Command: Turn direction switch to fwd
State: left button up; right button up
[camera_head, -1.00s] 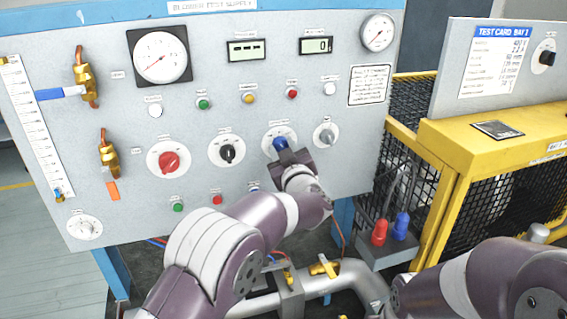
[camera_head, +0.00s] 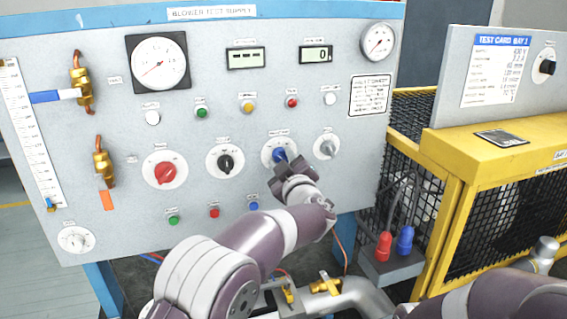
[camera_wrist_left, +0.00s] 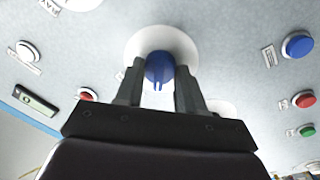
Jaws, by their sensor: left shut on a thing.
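The blue rotary knob (camera_head: 279,154) sits on a round white plate in the lower middle of the grey panel. Its label is too small to read, so I cannot confirm that it is the direction switch. In the left wrist view the same blue knob (camera_wrist_left: 160,68) is between the two dark fingers. My left gripper (camera_head: 286,167) is at the panel, shut on this knob. The gripper hides the knob's lower part in the head view. My right gripper is out of view; only part of my right arm shows at the lower right.
A red knob (camera_head: 165,173) and a black knob (camera_head: 225,162) are left of the blue one, and a grey knob (camera_head: 327,147) is right. Push buttons sit above and below. A yellow mesh cage (camera_head: 451,220) stands at the right. Pipes run below the panel.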

pick_arm(q)
jog(key=o, duration=1)
jog(key=shift+o, duration=0.2)
jog(key=shift+s, duration=0.1)
jog(key=b+v, duration=0.4)
jog(key=v, duration=0.8)
jog(key=shift+s, duration=0.3)
jog(key=shift+d, duration=0.1)
jog(key=shift+d, duration=0.1)
